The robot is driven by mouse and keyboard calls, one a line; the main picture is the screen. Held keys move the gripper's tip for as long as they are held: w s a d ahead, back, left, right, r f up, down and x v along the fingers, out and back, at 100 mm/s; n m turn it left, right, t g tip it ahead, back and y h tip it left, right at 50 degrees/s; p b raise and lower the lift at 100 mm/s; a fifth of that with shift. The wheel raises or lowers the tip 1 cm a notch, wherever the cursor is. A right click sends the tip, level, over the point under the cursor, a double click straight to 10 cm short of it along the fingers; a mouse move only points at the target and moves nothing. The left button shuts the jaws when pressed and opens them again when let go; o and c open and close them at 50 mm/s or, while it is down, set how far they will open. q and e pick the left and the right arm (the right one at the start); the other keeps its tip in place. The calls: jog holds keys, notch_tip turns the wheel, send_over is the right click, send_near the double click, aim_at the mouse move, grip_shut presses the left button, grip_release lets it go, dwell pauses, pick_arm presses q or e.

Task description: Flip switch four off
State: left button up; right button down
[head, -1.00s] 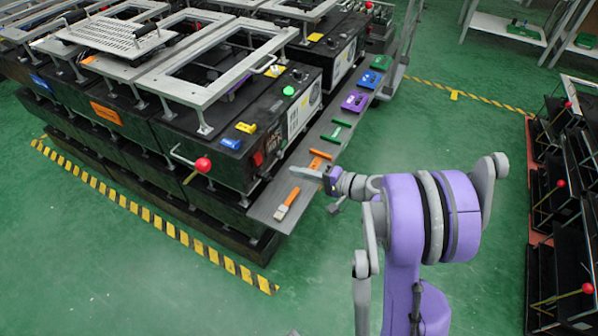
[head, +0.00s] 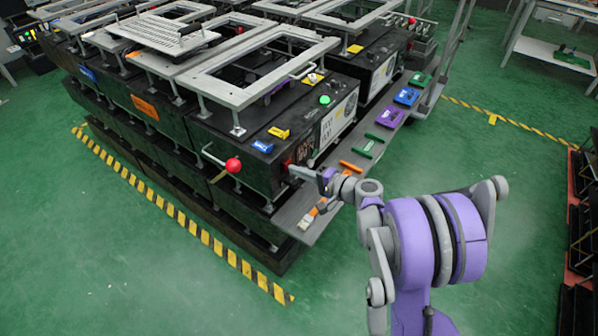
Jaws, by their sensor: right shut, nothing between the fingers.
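The black machine (head: 232,150) has a side panel facing right, with a small red switch (head: 288,163) low on its near part. I cannot read any number that marks it as switch four, nor tell its position. My right gripper (head: 297,170) is shut and empty. Its fingertips point left at the panel, right at the red switch and partly covering it; I cannot tell whether they touch. My left gripper is out of view.
A grey shelf (head: 314,226) below the panel holds a brush (head: 311,216) and several coloured parts, under my right wrist. Green floor (head: 130,270) is clear in front.

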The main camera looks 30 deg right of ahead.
jog(key=shift+w+a+f+b, duration=0.1)
jog(key=shift+w+f+b, duration=0.1)
jog(key=shift+f+b, duration=0.25)
jog(key=shift+w+f+t+y+b, duration=0.1)
jog(key=shift+f+t+y+b, duration=0.15)
jog(key=shift+t+b, duration=0.85)
jog(key=shift+w+f, duration=0.1)
jog(key=shift+w+a, duration=0.1)
jog(key=shift+y, duration=0.25)
